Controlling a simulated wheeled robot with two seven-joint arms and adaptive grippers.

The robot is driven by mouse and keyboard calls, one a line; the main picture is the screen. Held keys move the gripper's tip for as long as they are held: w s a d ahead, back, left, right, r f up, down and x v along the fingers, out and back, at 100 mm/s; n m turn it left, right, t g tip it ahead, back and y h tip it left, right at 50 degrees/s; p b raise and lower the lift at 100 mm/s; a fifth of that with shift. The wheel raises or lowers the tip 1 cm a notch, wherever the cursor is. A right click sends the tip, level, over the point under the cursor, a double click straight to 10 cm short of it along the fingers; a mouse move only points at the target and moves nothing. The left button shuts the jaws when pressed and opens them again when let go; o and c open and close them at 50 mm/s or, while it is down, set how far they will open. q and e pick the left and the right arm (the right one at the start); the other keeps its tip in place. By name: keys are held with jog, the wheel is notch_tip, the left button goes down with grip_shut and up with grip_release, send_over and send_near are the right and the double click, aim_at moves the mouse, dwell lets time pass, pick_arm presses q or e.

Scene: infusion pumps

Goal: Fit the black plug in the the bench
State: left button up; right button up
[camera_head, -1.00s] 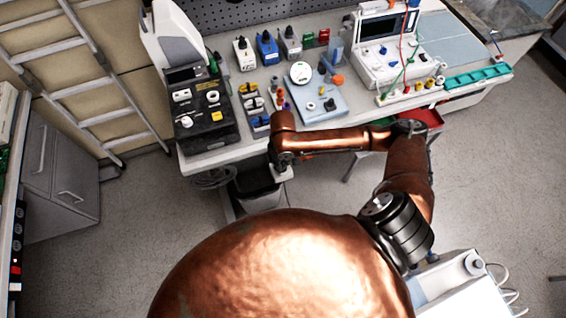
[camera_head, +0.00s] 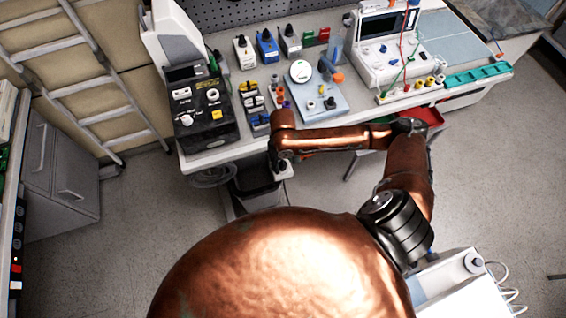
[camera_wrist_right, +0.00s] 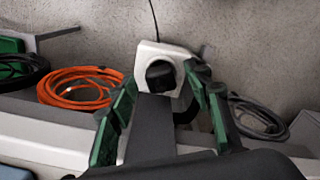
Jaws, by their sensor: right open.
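The bench (camera_head: 230,152) runs across the top of the head view, with its front edge beside my right forearm. My right gripper (camera_head: 281,166) is low at that edge, largely hidden by its own wrist. In the right wrist view my right gripper (camera_wrist_right: 164,108) is open, its green-padded fingers spread with nothing held between them. Beyond the fingertips is a white box (camera_wrist_right: 147,54) with a thin dark cord rising from it. A round black piece (camera_wrist_right: 160,75), possibly the black plug, sits at the white box's face. I cannot tell how deep it sits. My left gripper is out of view.
An orange cable coil (camera_wrist_right: 76,88) lies left of the fingers and a grey coil (camera_wrist_right: 258,118) lies right. A black device (camera_head: 203,112) and a white meter (camera_head: 385,50) crowd the bench top.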

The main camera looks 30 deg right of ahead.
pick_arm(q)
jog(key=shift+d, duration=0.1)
pick_arm(e)
notch_tip(320, 180, up, 11)
jog(key=shift+r, duration=0.15)
